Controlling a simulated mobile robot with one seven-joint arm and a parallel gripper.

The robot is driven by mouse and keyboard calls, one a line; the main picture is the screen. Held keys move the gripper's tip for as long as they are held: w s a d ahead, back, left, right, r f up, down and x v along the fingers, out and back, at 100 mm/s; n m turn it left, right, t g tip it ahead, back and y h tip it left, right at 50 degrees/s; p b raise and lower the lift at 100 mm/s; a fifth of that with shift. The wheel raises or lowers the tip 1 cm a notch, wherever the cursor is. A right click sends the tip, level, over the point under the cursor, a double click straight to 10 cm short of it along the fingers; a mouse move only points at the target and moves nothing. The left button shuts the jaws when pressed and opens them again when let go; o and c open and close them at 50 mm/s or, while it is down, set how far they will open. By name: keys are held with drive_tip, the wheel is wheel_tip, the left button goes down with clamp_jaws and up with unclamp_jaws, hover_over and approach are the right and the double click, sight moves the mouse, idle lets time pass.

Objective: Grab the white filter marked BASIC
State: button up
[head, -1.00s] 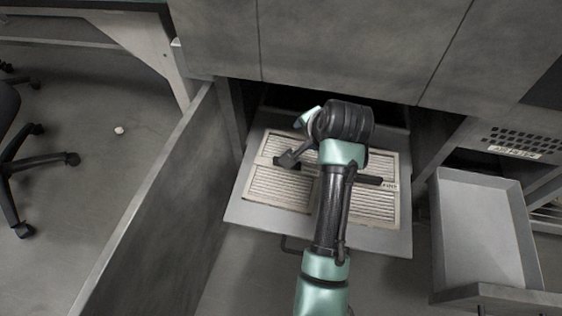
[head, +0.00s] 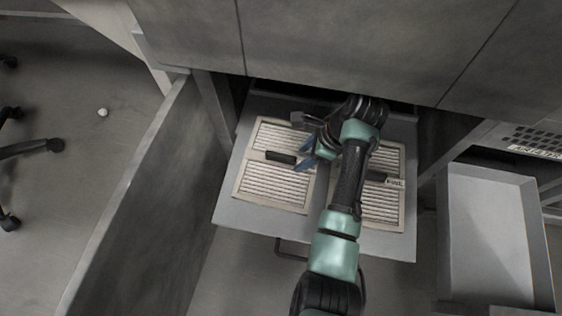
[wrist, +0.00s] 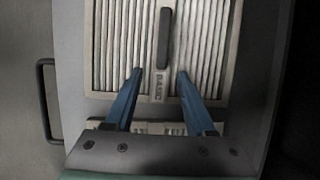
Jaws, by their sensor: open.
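The white pleated filter marked BASIC (wrist: 104,45) fills the upper part of the wrist view. Its black bar handle (wrist: 165,38) lies beyond my fingertips, and the BASIC label (wrist: 157,86) shows between my fingers.
A second white filter (head: 385,208) lies to the right in the same pulled-out tray (head: 232,208), partly under my arm; its marking is too small to read surely. A cabinet front (head: 350,40) overhangs the back. An open door (head: 150,190) stands left, an empty drawer (head: 490,235) right.

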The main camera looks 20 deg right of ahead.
sight(281, 155)
drive_tip(key=shift+w+a, duration=0.4)
drive_tip(key=shift+a, duration=0.05)
drive_tip(key=w+a+f+b, duration=0.1)
drive_tip(key=b, duration=0.1)
drive_tip(key=w+a+f+b, duration=0.1)
drive_tip(key=a, duration=0.1)
drive_tip(key=shift+w+a+b, duration=0.1)
drive_tip(key=shift+w+b, duration=0.05)
drive_tip(key=shift+b, duration=0.2)
drive_tip(key=shift+w+a+f+b, duration=0.2)
drive_tip(key=shift+f+b, duration=0.2)
drive_tip(key=shift+b, duration=0.05)
clamp_jaws()
